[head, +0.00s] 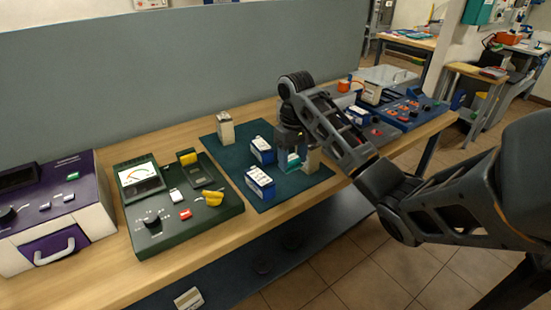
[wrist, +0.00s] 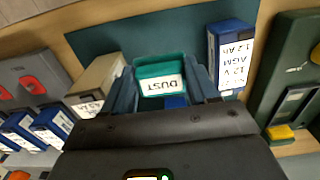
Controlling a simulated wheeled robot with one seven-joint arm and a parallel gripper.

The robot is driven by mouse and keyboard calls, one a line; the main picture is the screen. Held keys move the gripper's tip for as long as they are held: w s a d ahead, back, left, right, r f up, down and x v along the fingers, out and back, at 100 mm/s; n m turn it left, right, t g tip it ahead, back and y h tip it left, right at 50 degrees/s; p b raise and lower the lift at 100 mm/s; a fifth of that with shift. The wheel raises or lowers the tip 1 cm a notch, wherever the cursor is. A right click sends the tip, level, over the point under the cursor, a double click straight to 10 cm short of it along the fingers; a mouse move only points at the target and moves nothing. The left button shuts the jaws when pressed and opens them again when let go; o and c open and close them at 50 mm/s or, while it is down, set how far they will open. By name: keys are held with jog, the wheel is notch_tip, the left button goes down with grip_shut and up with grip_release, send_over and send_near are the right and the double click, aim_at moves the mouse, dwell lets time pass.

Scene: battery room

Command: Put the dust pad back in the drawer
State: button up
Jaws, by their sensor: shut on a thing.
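The dust pad (wrist: 160,75) is a teal block with a white label reading DUST, seen between my fingers in the wrist view. My gripper (wrist: 163,92) is shut on it. In the head view my gripper (head: 290,148) is over the dark green mat (head: 225,160), among the batteries, with the pad (head: 289,161) partly hidden by the fingers. The drawer (head: 56,246), with a purple front and a pale handle, is in the purple and white case at the far left of the bench. It looks closed.
Blue and white batteries (head: 260,183) stand on the mat beside my gripper, and a beige block (head: 225,128) stands at its back. A green meter (head: 165,205) with yellow knobs lies between the mat and the purple case (head: 55,200). A blue panel (head: 400,108) is at the right.

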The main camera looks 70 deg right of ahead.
jog(key=w+d+f+b, duration=0.1)
jog(key=w+f+b, duration=0.1)
jog(key=w+b, duration=0.1)
jog(key=shift+d+f, duration=0.3)
jog(key=shift+d, duration=0.1)
jog(key=shift+w+d, duration=0.25)
jog(key=shift+w, duration=0.2)
jog(key=shift+w+d+f+b, duration=0.2)
jog(key=shift+w+d+f, duration=0.2)
jog(key=shift+w, duration=0.2)
jog(key=shift+w+d+f+b, duration=0.15)
jog(key=shift+w+d+f, duration=0.15)
jog(key=shift+w+f, duration=0.2)
jog(key=shift+w+d+f, duration=0.15)
jog(key=shift+w+f, duration=0.15)
jog(key=shift+f, duration=0.05)
jog(key=o, duration=1.1)
